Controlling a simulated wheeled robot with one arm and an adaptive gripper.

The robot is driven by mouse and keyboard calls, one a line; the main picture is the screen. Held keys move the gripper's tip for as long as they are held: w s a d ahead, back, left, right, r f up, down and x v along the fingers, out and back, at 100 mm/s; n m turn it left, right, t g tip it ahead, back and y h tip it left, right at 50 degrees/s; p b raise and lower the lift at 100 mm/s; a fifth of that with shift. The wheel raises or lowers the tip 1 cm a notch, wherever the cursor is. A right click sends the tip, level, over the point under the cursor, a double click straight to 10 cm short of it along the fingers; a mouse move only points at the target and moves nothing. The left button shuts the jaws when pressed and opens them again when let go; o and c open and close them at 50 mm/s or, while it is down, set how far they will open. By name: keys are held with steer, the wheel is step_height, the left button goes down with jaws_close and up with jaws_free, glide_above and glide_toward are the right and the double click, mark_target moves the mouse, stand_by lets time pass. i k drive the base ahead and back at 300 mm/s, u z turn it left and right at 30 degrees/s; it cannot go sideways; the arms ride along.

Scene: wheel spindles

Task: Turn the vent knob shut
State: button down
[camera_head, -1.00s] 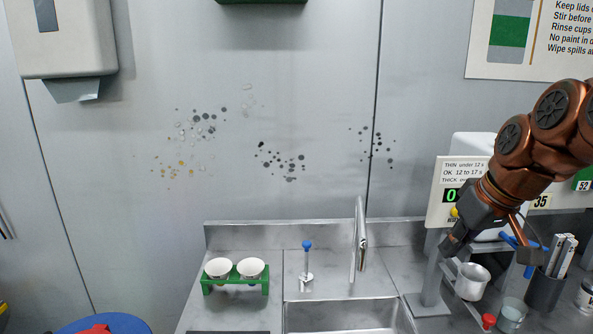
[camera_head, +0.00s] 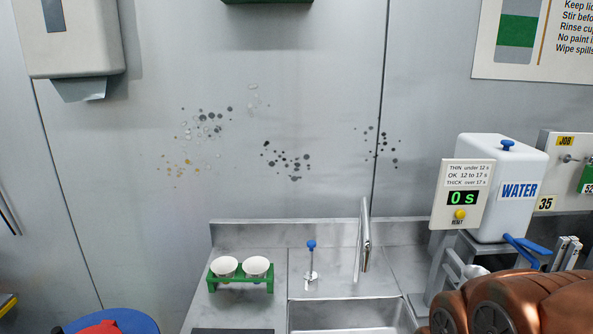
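A blue lever (camera_head: 527,245) is low on the tank's front. My reddish-brown arm links fill the bottom right corner, below the tank. My gripper is out of sight, and nothing of mine touches the blue knob.
A timer panel (camera_head: 463,181) reading 0 s stands left of the tank. A sink (camera_head: 350,314) with a tall faucet (camera_head: 364,238) is in the middle. A green rack (camera_head: 241,283) holds two white cups.

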mark_target(507, 143)
steer(key=z, duration=1.25)
